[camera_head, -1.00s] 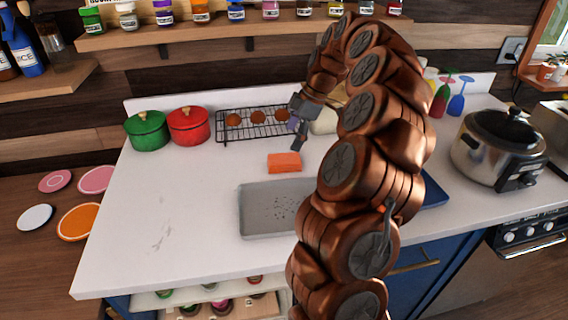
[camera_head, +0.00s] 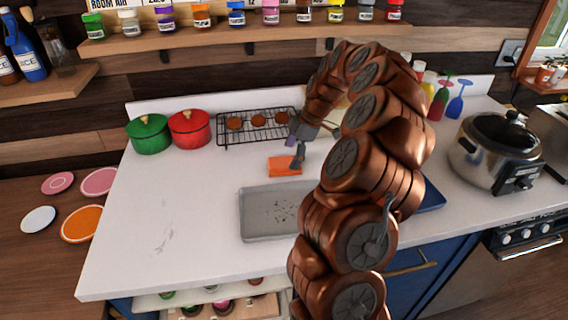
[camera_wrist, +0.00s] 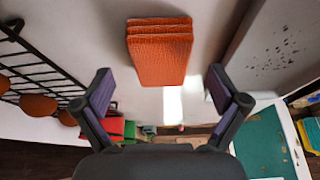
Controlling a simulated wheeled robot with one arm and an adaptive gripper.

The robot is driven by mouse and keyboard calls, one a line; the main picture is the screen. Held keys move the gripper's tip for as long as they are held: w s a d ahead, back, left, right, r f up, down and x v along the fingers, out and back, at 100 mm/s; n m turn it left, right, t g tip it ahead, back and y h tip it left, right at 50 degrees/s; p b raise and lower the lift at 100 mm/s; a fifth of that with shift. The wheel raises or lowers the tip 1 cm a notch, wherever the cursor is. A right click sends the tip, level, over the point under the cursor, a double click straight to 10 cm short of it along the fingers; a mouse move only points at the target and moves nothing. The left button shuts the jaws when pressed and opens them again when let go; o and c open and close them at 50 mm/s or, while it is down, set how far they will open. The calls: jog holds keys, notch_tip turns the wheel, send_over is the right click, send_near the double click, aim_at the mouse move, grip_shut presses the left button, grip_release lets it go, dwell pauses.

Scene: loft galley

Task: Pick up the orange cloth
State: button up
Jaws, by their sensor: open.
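The orange cloth (camera_head: 284,166) is a folded, layered block lying on the white counter, between the cooling rack and the grey tray. My gripper (camera_head: 297,158) is at the cloth's right end in the head view, low over the counter. In the wrist view, the cloth (camera_wrist: 160,52) shows its stacked folds ahead of my gripper (camera_wrist: 158,92). The two purple-padded fingers are spread wide with nothing between them. The cloth lies beyond the fingertips, roughly centred between them. I cannot tell whether a finger touches it.
The grey speckled tray (camera_head: 246,215) lies in front of the cloth. The black cooling rack (camera_head: 222,138) with round brown items is behind. Green (camera_head: 149,134) and red (camera_head: 189,128) pots stand at the back left. The counter's left side is clear. A slow cooker (camera_head: 492,152) stands at right.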

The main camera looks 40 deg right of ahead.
jog(key=shift+p+x, duration=0.35)
jog(key=shift+x, duration=1)
jog(key=shift+c, duration=0.4)
jog(key=c, duration=1.1)
jog(key=shift+o, duration=0.2)
jog(key=shift+r, duration=0.1)
jog(key=shift+r+b, duration=0.95)
jog(key=shift+r, duration=0.6)
jog(key=s+b, duration=0.1)
jog(key=s, duration=0.4)
jog(key=s+r+b, duration=0.1)
jog(key=s+b, duration=0.1)
jog(key=s, duration=0.3)
jog(key=s+b, duration=0.2)
jog(key=s, duration=0.4)
jog(key=shift+d+r, duration=0.3)
jog(key=shift+r, duration=0.05)
